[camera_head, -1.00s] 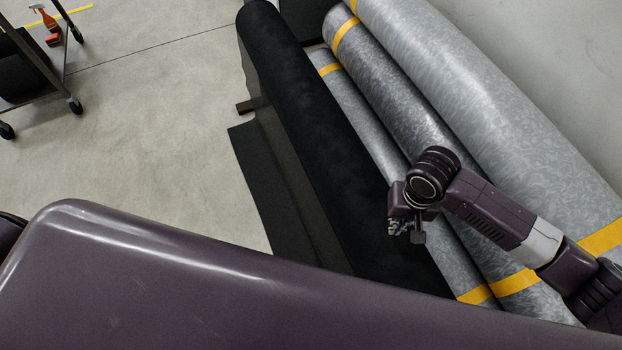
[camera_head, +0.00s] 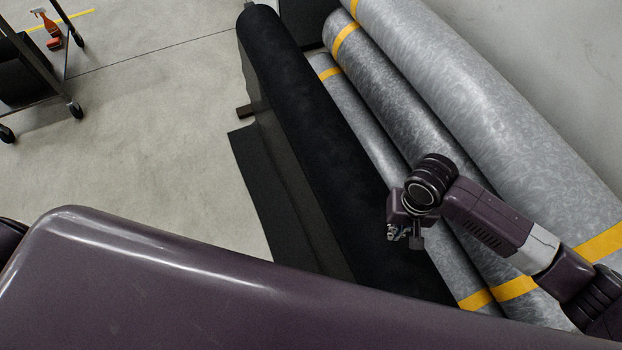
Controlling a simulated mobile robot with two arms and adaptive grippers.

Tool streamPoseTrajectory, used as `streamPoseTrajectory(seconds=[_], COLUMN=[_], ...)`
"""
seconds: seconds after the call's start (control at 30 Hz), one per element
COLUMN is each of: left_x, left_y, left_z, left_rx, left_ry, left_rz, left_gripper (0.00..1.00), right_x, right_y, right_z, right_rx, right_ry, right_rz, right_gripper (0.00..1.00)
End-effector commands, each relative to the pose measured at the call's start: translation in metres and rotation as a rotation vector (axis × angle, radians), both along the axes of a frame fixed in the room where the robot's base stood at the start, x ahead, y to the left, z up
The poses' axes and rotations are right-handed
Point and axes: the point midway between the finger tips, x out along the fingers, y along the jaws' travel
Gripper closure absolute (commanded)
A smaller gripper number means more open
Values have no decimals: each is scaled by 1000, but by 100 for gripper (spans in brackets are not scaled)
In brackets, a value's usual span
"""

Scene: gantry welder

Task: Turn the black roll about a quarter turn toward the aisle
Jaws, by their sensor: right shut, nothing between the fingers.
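The black roll (camera_head: 315,130) lies lengthwise from the top middle toward the lower right, with a loose dark flap (camera_head: 258,185) spread on the floor along its left side. My body hides its near end. My right gripper (camera_head: 404,238) hangs over the right edge of the black roll, near the small grey roll beside it. It is shut and empty; I cannot tell whether it touches the roll. My left gripper is not in view.
Several grey rolls with yellow bands, such as the largest one (camera_head: 470,95), lie to the right, near a pale wall. A wheeled cart (camera_head: 40,70) and an orange spray bottle (camera_head: 47,22) stand at the top left. The concrete floor (camera_head: 150,130) between is clear.

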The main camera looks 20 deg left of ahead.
Motion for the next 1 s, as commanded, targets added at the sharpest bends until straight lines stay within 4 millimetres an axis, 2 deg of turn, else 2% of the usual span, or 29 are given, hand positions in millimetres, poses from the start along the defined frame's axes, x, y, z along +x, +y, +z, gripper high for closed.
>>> streamPoseTrajectory(seconds=[0.53, 1.0], left_x=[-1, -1], left_y=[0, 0], left_z=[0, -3], left_rx=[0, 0], left_ry=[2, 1], left_rz=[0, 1], left_gripper=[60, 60], right_x=[0, 0], right_y=[0, 0], right_z=[0, -9], right_rx=[0, 0], right_ry=[0, 0], right_rz=[0, 0], right_gripper=[100, 100])
